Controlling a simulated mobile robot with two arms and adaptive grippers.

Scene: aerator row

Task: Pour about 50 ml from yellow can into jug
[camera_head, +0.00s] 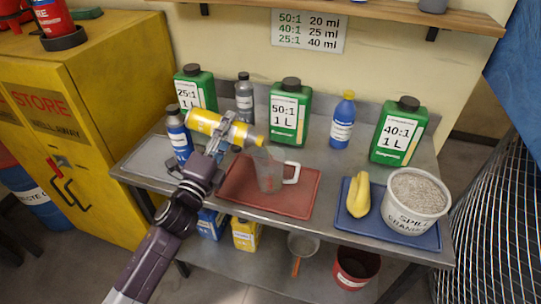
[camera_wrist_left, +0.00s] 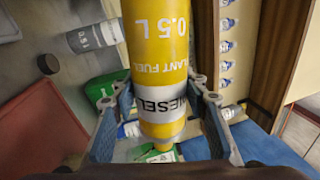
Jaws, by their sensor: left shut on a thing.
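The yellow can (camera_head: 202,123) lies tipped almost level in the head view, its narrow end pointing right and slightly down. My left gripper (camera_head: 226,128) is shut around it; the wrist view shows the fingers on both sides of the yellow can (camera_wrist_left: 158,55), near its black-and-white label band. The clear jug (camera_head: 268,174) stands upright on the red mat (camera_head: 307,194), its white handle to the right. The can's narrow end appears just above the jug's rim. I cannot make out a stream or a liquid level. My right gripper is not in view.
Green bottles (camera_head: 289,112), a grey bottle (camera_head: 245,98) and blue bottles (camera_head: 342,124) stand along the back of the bench. A blue tray (camera_head: 424,238) at right holds a tub of granules (camera_head: 415,205) and yellow gloves (camera_head: 358,196). A yellow cabinet (camera_head: 100,85) stands left.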

